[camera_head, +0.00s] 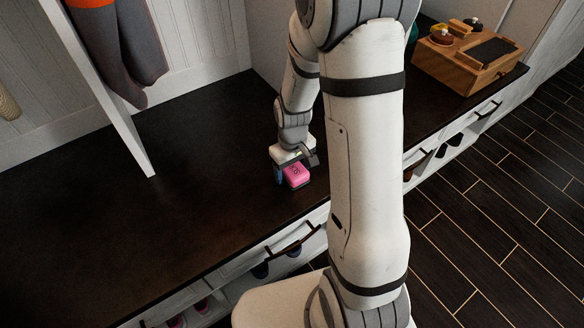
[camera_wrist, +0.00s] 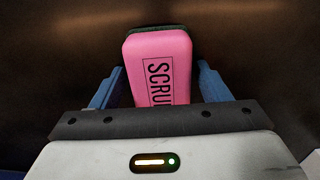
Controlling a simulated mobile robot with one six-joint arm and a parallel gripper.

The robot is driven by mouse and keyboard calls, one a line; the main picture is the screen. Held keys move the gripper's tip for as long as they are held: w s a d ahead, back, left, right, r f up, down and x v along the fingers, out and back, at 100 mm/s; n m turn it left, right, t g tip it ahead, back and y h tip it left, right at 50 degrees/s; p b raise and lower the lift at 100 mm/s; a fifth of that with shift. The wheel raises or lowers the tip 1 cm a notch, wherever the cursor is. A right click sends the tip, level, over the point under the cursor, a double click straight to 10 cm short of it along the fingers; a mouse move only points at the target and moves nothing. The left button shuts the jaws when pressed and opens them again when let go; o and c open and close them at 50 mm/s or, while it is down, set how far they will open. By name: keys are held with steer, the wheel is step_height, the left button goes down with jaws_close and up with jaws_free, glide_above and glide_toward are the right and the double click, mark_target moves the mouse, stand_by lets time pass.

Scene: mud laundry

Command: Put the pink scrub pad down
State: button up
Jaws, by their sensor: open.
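The pink scrub pad (camera_head: 297,175) rests on the dark bench top (camera_head: 150,215), close to its front edge. It is a small block with dark lettering on its upper face. My gripper (camera_head: 294,172) is low over the bench, right at the pad. In the wrist view the pad (camera_wrist: 158,62) lies between the two blue fingers of my gripper (camera_wrist: 160,88). The fingers are open, with a gap on each side of the pad. The pad's near end is hidden behind the gripper body.
A wooden box (camera_head: 467,58) with several small items on top stands at the right end of the bench. A white divider (camera_head: 100,85) rises at the left, with hanging clothes (camera_head: 118,40) behind it. Drawers and shoe cubbies lie under the front edge. The bench left of the pad is clear.

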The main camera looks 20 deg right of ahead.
mark_target(292, 167)
step_height(292, 167, up, 12)
steer(key=p, duration=0.5)
steer(key=s+r+m+t, duration=0.1)
steer(key=s+r+m, duration=0.2)
steer(key=s+r, duration=0.7)
steer(key=s, duration=0.4)
steer(key=shift+a+r+m, duration=0.15)
steer(key=shift+r+m, duration=0.05)
steer(key=shift+m, duration=0.1)
steer(key=shift+w, duration=0.1)
steer(key=shift+c, duration=0.4)
